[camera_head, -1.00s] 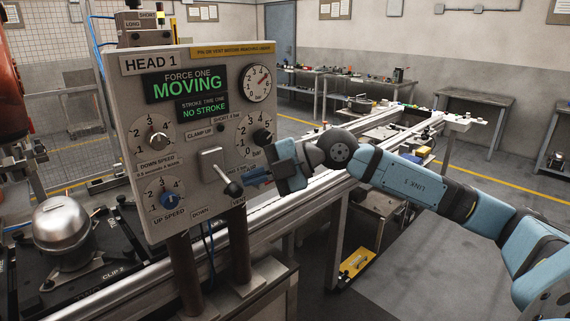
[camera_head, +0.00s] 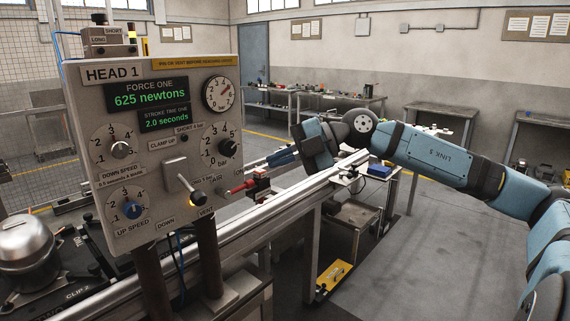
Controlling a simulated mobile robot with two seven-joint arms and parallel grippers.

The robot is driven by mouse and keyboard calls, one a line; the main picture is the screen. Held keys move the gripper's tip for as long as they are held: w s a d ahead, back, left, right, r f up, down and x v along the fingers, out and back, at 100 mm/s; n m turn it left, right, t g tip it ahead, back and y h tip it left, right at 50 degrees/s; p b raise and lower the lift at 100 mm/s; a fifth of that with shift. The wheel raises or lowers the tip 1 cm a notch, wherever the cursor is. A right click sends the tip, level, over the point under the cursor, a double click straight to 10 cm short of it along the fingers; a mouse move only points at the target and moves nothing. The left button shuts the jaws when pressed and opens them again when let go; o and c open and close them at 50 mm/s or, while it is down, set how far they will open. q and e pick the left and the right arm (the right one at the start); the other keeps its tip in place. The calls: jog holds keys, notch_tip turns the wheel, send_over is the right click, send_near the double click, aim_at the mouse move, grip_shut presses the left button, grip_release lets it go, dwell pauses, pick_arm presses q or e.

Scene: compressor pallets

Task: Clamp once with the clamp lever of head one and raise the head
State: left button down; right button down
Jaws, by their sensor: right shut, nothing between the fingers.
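The head one panel (camera_head: 94,232) stands on dark posts at left, marked HEAD 1. Its display (camera_head: 147,97) reads 625 newtons, and the stroke time display (camera_head: 164,117) reads 2.0 seconds. The clamp lever (camera_head: 190,188) sits at the panel's lower right, on a pale plate below CLAMP UP, and slants down to the right. My right gripper (camera_head: 270,161) is shut and empty, right of the panel and clear of the lever. My left gripper is not in view.
A silver domed compressor (camera_head: 24,243) sits at lower left behind the panel. A red-handled part (camera_head: 243,186) shows just right of the panel. A metal rail (camera_head: 285,202) runs diagonally behind. Benches line the far wall. Grey floor at lower right is open.

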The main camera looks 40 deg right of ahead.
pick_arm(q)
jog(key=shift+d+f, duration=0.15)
pick_arm(e)
jog(key=shift+s+d+r, duration=0.2)
jog(key=shift+s+d, duration=0.15)
jog(key=shift+d, duration=0.1)
dwell(0.3)
